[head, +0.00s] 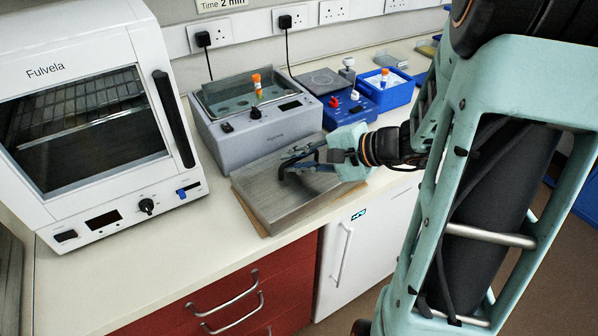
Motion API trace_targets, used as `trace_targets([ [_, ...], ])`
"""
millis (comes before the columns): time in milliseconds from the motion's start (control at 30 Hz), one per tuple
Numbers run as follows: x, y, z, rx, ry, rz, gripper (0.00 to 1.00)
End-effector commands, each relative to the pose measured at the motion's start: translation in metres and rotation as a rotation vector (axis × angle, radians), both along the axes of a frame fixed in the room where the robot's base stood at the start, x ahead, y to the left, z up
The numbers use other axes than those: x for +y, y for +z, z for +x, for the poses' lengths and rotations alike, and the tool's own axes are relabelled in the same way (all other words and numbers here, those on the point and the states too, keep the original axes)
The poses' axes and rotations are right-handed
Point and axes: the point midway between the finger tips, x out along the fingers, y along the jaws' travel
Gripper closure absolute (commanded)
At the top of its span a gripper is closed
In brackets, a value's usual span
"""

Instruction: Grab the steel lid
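The steel lid (270,195) is a flat brushed-metal slab with a dark handle on top. It lies at the front of the bench, before the grey water bath. My gripper (296,160) comes in from the right and is over the lid, at the dark handle. The fingers overlap the handle in this view. I cannot tell whether they are closed on it or only around or beside it. The lid appears to rest on a thin brown board (247,214), of which only an edge shows.
The grey water bath (262,135) holds an orange-capped tube (257,84) and stands directly behind the lid. A white oven (85,120) stands to the left. A blue device (346,108) and a blue tray (388,92) are behind right. The front-left bench top (130,285) is clear.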

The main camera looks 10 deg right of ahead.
Motion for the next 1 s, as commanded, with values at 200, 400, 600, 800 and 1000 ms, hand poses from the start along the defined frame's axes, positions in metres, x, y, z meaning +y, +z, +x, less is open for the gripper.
trace_targets([
  [200,0.0022,-0.0019,0.0026,0.0,-0.002,-0.001,0.88],
  [400,0.002,-0.0019,0.0024,0.0,-0.002,-0.001,1.0],
  [600,0.0019,-0.0018,0.0024,0.0,-0.002,-0.001,1.0],
  [800,0.0018,-0.0009,0.0028,-0.003,-0.002,0.0,1.0],
  [1000,0.0018,0.0032,0.0028,-0.003,-0.001,-0.001,1.0],
])
